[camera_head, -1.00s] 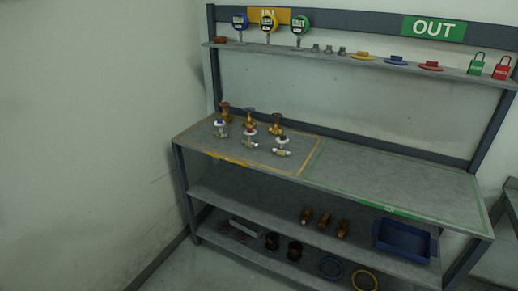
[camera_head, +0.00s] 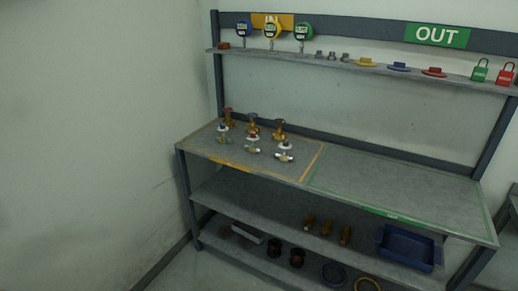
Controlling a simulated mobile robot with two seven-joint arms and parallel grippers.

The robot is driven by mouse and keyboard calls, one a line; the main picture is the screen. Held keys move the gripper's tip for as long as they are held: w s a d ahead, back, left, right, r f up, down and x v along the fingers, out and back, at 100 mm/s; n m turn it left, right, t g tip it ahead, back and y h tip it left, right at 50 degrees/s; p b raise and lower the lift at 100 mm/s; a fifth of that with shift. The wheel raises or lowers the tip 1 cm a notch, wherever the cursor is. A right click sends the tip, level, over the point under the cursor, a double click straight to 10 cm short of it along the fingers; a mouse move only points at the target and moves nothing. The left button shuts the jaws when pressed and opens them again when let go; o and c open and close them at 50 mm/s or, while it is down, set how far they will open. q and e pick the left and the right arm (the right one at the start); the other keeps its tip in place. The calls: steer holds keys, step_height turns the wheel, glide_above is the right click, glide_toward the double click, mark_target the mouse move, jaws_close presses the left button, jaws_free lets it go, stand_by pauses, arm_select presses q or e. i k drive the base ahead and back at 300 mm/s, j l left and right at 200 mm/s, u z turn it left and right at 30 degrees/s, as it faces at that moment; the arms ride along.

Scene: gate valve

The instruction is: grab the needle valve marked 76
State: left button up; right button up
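Several valves stand on the left, yellow-outlined part of the workbench top (camera_head: 350,182). The front row has three small silver valves with round caps: a left one (camera_head: 223,134), a middle one (camera_head: 253,144) and a right one (camera_head: 285,151). Behind them stand three brass valves with handwheels, at left (camera_head: 228,118), middle (camera_head: 252,124) and right (camera_head: 279,129). The number 76 cannot be read on any valve at this size. Neither of my grippers is in view.
An upper shelf holds round gauges (camera_head: 271,30), coloured caps and padlocks (camera_head: 480,70). The green-outlined right half of the bench top is clear. Lower shelves hold brass fittings (camera_head: 327,228), a blue tray (camera_head: 408,262) and rings. A wall stands close on the left.

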mark_target(224, 138)
steer(key=i+j, duration=0.1)
steer(key=i, duration=0.25)
steer(key=i+j, duration=0.1)
steer(key=i, duration=0.25)
steer(key=i+u, duration=0.15)
steer(key=u, duration=0.25)
steer(key=i+u, duration=0.15)
steer(key=u, duration=0.2)
steer(key=i+u, duration=0.15)
steer(key=u, duration=0.25)
